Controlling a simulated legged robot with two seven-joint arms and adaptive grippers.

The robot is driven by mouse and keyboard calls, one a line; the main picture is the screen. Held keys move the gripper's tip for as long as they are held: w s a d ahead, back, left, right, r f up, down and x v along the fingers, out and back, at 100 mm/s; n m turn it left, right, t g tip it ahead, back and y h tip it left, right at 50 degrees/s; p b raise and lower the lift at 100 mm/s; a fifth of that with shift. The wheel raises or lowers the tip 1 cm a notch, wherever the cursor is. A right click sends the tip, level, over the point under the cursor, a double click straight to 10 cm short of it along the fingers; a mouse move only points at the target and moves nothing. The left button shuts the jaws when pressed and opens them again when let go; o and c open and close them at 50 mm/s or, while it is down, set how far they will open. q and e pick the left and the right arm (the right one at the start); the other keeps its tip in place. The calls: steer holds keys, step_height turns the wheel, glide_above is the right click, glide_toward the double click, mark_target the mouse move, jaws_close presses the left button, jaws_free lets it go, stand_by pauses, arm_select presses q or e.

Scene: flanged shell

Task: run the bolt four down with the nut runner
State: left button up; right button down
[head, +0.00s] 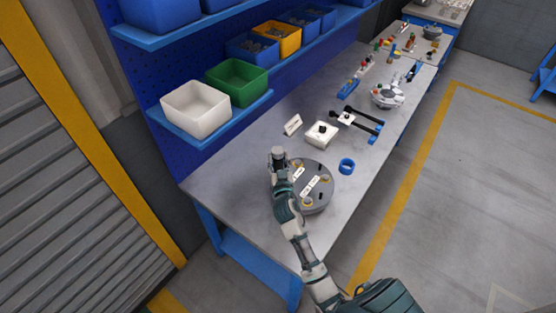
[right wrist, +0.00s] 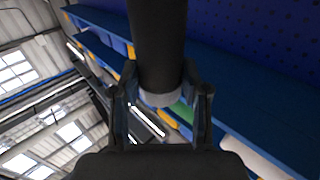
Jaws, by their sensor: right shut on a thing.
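The flanged shell (head: 322,201) is a round grey part on the near end of the bench, with white labels and several small brass-coloured spots on top. My right gripper (head: 281,166) is shut on the nut runner (head: 278,152), over the shell's back-left edge. In the right wrist view, the nut runner's dark cylinder (right wrist: 158,45) with a grey collar stands between the fingers of my right gripper (right wrist: 160,105). The nut runner's working end is hidden, and I cannot tell whether it touches a bolt. I cannot tell which bolt is four. My left gripper is out of view.
A blue ring (head: 347,166), a white block with a black knob (head: 322,134) and a small sign (head: 292,125) are on the bench (head: 240,178) beyond the shell. White (head: 196,108) and green (head: 237,82) bins stand on a shelf behind. The bench's near-left corner is clear.

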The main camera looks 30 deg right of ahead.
mark_target(279, 153)
steer(key=shift+d, duration=0.15)
stand_by(0.4)
steer(key=shift+w+d+r+p, duration=0.1)
steer(key=shift+r+p, duration=2.6)
steer(key=shift+r, duration=0.4)
steer(key=shift+f, duration=0.1)
